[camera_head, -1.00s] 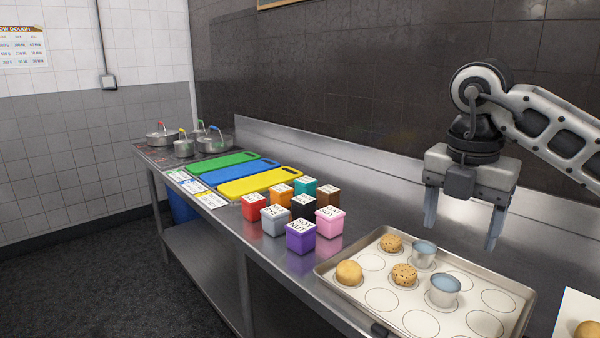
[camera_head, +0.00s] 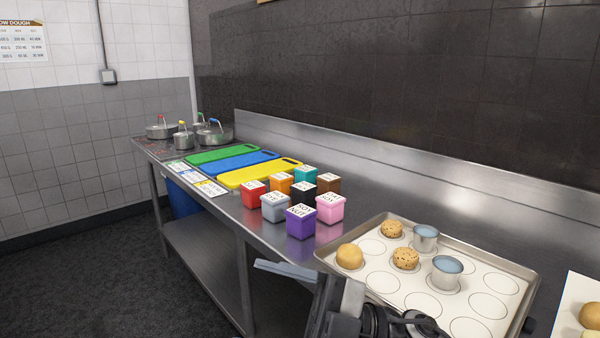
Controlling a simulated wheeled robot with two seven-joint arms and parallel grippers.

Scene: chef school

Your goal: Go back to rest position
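My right gripper (camera_head: 266,267) is low in the picture, in front of the table's front edge, with its finger part pointing left. It is seen from the side, so its opening cannot be told, and nothing shows held in it. My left gripper is not in view. The baking tray (camera_head: 521,272) lies on the steel table to the right of the gripper. On it are a plain dough ball (camera_head: 349,256), two speckled dough balls (camera_head: 392,229) (camera_head: 405,258) and two metal cups (camera_head: 425,238) (camera_head: 446,272).
Several coloured boxes (camera_head: 300,222) stand on the steel table (camera_head: 225,203) left of the tray. Beyond them lie green, blue and yellow boards (camera_head: 257,175). Pots (camera_head: 214,137) stand at the far end. A white sheet with dough (camera_head: 577,297) is at the right edge. The floor in front is clear.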

